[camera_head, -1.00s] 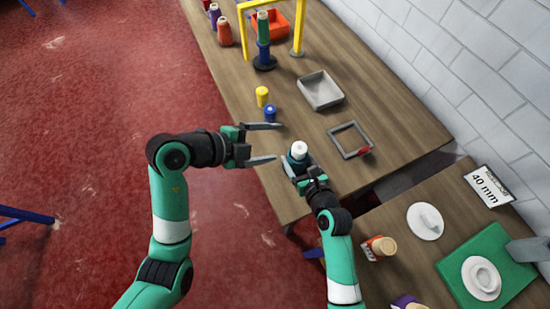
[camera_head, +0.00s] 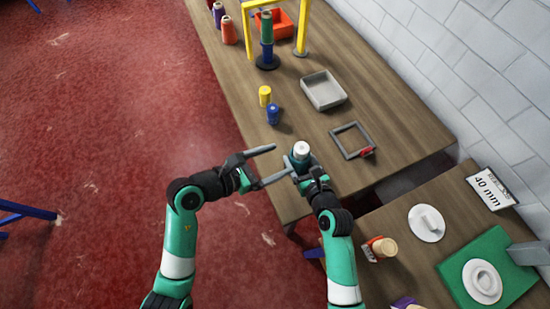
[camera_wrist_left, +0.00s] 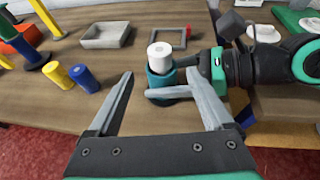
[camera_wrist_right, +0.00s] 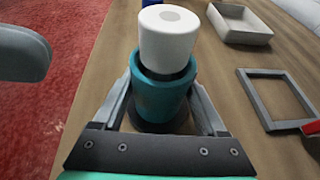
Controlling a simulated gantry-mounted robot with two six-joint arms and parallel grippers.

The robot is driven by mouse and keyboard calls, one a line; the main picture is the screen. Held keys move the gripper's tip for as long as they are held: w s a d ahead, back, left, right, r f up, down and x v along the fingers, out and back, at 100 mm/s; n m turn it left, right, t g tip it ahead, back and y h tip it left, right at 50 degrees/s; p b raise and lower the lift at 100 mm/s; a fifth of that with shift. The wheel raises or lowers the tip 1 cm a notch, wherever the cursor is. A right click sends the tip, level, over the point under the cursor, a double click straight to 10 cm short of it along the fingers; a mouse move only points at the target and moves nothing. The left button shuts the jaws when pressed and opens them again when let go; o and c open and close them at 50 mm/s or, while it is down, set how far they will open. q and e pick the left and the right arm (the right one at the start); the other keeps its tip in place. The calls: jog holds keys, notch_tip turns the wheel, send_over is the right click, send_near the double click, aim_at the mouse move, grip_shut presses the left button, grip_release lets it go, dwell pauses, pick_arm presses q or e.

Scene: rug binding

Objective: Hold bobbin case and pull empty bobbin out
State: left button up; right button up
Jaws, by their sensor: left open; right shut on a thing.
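The bobbin case is a teal cup (camera_wrist_right: 162,92) with a white bobbin (camera_wrist_right: 168,34) standing up out of its top. My right gripper (camera_head: 299,167) is shut on the teal case and holds it upright near the table's front edge. The white bobbin (camera_head: 301,148) also shows in the head view. My left gripper (camera_head: 268,164) is open and empty, to the left of the case. In the left wrist view the case (camera_wrist_left: 161,83) and bobbin (camera_wrist_left: 160,55) are beyond the left fingertips, nearer the right finger. The left fingers do not touch the bobbin.
A yellow spool (camera_head: 265,96) and a blue spool (camera_head: 273,114) stand behind the left gripper. A grey tray (camera_head: 324,105) and a square grey frame (camera_head: 336,147) lie farther right. A thread stand (camera_head: 267,62) is at the back. Wood between them is clear.

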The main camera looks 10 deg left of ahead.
aim_at(308, 148)
pick_arm(q)
jog(key=x, duration=1.2)
grip_shut()
jog(key=c, duration=0.8)
grip_release()
grip_shut()
jog(key=shift+r, duration=4.25)
